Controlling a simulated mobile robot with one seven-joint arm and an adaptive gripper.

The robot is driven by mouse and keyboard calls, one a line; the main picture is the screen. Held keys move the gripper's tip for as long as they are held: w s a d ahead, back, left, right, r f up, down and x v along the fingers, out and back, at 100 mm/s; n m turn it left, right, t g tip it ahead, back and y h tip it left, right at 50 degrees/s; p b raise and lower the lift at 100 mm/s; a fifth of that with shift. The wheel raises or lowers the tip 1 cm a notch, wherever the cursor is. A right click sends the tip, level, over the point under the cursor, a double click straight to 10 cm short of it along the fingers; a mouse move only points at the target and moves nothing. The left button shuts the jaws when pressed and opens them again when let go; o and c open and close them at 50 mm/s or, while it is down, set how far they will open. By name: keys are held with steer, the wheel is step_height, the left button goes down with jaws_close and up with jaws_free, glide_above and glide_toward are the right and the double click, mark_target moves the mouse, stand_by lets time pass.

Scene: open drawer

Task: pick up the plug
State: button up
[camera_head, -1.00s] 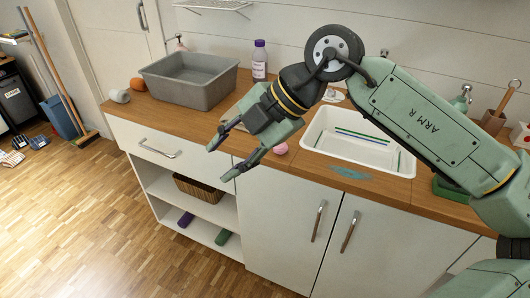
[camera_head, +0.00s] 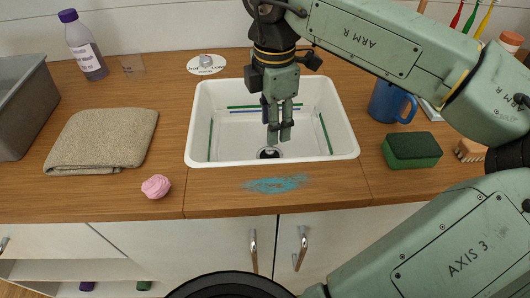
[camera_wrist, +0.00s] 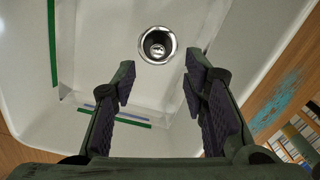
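The white sink basin (camera_head: 202,125) is set in the wooden counter. At its bottom is a round chrome-rimmed drain (camera_head: 268,153), also in the wrist view (camera_wrist: 148,60). Its inside is dark with a small shiny piece in the middle; I cannot tell whether that piece is the plug. A small silver knob-like item (camera_head: 206,59) rests on a white labelled disc (camera_head: 194,65) behind the sink. My gripper (camera_head: 280,134) points down inside the basin. In the wrist view my gripper (camera_wrist: 160,80) is open and empty, with the drain beyond its fingertips.
Left of the sink are a beige towel (camera_head: 105,138), a pink object (camera_head: 156,186), a purple-capped bottle (camera_head: 84,48) and a grey tub (camera_head: 20,100). On the right are a blue mug (camera_head: 390,102) and a green sponge (camera_head: 411,150). The basin walls surround my gripper.

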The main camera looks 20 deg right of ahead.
mark_target(271, 151)
step_height(271, 151, down, 4)
steer(key=shift+s+r, duration=0.15)
steer(key=shift+r, duration=0.05)
steer(key=shift+w+f+p, duration=0.15)
steer(key=shift+f+p, duration=0.3)
steer(key=shift+f, duration=0.95)
steer(key=shift+w+f+p, duration=0.15)
steer(key=shift+f+p, duration=0.3)
steer(key=shift+f, duration=0.95)
jaws_close()
